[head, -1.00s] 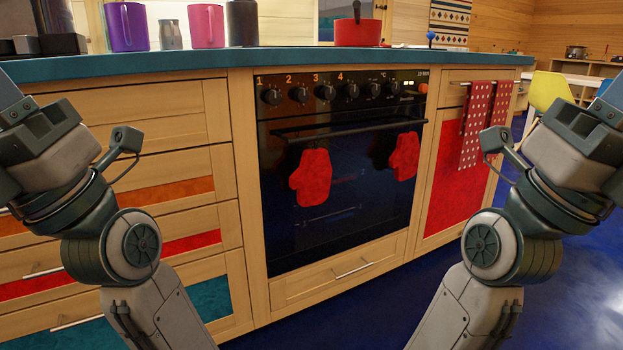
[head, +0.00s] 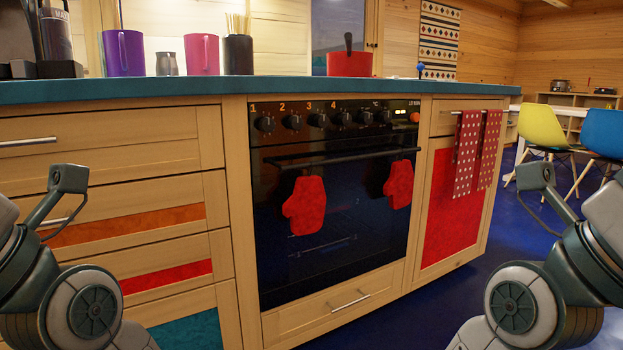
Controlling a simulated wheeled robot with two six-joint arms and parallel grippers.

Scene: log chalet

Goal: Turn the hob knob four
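The hob knob four (head: 341,118) is a round black knob on the black oven's control panel. It is fourth from the left, just right of the printed number 4. Its pointer is too small to read. Knob one (head: 264,123), knob two (head: 292,121) and knob three (head: 318,119) stand to its left, with further black knobs to its right. Only links of my two arms show, at the lower left and lower right edges. Both grippers are out of the picture, and nothing of mine touches the knobs.
The oven handle (head: 345,157) runs below the knobs, with two red mitts (head: 304,206) hanging at it. The blue worktop (head: 160,90) juts out above, bearing mugs and a red pot (head: 349,64). Spotted towels (head: 466,150) hang at the right. The floor before the oven looks clear.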

